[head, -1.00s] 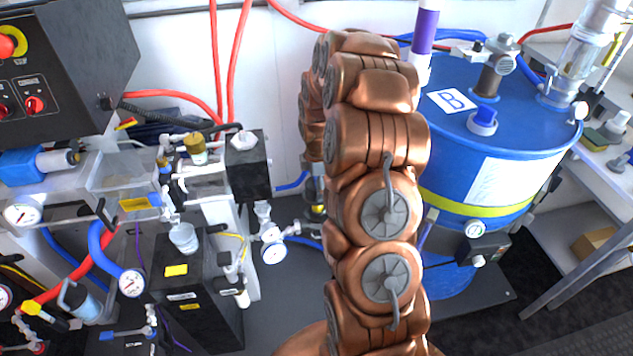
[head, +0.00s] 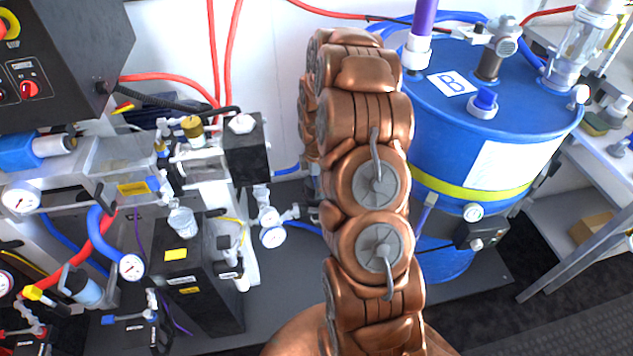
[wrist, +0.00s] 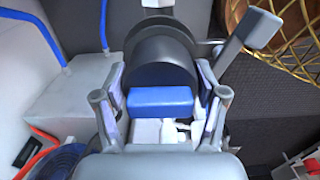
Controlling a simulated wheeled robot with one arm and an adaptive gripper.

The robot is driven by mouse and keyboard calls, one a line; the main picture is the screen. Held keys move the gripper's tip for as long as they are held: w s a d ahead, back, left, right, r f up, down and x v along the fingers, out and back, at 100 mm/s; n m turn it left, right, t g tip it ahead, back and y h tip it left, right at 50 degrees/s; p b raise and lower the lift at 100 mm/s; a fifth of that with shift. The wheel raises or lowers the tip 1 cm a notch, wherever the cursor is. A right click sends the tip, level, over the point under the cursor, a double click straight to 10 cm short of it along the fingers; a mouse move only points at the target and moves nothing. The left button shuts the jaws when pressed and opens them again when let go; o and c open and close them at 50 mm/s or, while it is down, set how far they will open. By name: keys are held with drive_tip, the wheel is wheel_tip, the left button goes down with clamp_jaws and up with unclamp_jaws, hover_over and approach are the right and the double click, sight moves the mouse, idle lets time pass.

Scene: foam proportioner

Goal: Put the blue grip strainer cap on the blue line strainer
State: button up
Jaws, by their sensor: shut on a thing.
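My gripper (wrist: 160,88) shows in the wrist view, its two grey fingers closed on the sides of a blue block, the grip of the strainer cap (wrist: 160,100). A dark grey round body (wrist: 160,62) lies just beyond the blue grip; I cannot tell whether it is part of the cap or a separate thing. White fittings show below the grip, partly hidden by the gripper. In the head view my arm hides my gripper and the cap. I cannot single out the blue line strainer with certainty in either view.
In the head view a blue drum (head: 430,140) marked B stands right of my arm. A black unit (head: 205,300), gauges, hoses and valves crowd the left. A metal shelf (head: 565,215) stands at the far right. In the wrist view a grey lever (wrist: 250,35) and yellow wire mesh (wrist: 290,60) are close on the right.

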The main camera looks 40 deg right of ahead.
drive_tip(key=shift+f, duration=0.25)
drive_tip(key=o, duration=1.3)
